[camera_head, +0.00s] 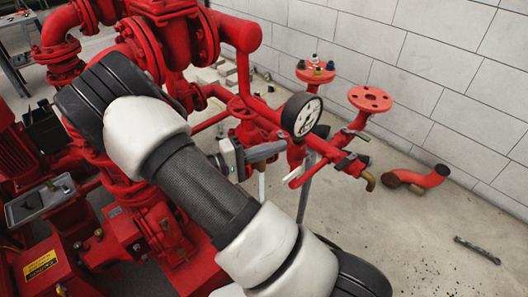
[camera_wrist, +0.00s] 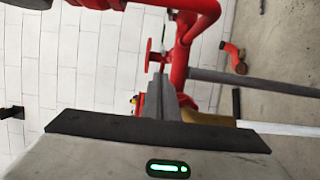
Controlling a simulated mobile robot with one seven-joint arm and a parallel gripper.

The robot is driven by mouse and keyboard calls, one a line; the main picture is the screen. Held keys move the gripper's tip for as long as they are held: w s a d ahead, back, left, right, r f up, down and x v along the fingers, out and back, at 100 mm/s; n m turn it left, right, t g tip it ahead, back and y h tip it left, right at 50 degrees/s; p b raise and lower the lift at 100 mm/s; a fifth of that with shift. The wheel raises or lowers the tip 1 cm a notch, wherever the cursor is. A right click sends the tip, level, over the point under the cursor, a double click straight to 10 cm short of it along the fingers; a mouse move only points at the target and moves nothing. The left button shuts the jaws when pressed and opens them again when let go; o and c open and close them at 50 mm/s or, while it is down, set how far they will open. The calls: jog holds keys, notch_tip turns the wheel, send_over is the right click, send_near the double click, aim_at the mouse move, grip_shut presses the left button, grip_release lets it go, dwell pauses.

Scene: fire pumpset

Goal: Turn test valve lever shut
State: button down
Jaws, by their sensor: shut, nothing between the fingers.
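My gripper (camera_head: 282,148) reaches right from my wrist in the head view, its fingers together and empty. The fingertips end just left of the red test pipework below the round gauge (camera_head: 301,116). A small valve with a brass outlet (camera_head: 370,181) sits at the right end of this pipework. A thin pale handle-like piece (camera_head: 293,174) shows below my fingers; I cannot tell whether it is the test valve lever. In the wrist view my closed gripper (camera_wrist: 158,80) points at a red pipe (camera_wrist: 180,62), with yellowish brass (camera_wrist: 208,118) partly hidden behind my gripper body.
Red flanges (camera_head: 370,99) stand behind the pipework, near the block wall (camera_head: 440,75). Large red pump pipes (camera_head: 165,40) fill the left. A loose red elbow (camera_head: 418,179) and a wrench (camera_head: 477,250) lie on the floor. Floor at the right is mostly clear.

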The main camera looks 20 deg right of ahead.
jog(key=shift+d, duration=0.2)
jog(key=shift+s+d+n+t, duration=0.3)
jog(key=shift+d+n+t, duration=0.05)
jog(key=shift+d+t, duration=0.2)
jog(key=shift+s+d+n+t, duration=0.3)
jog(key=shift+d+n+t, duration=0.05)
jog(key=shift+d+t, duration=0.2)
jog(key=shift+a, duration=0.1)
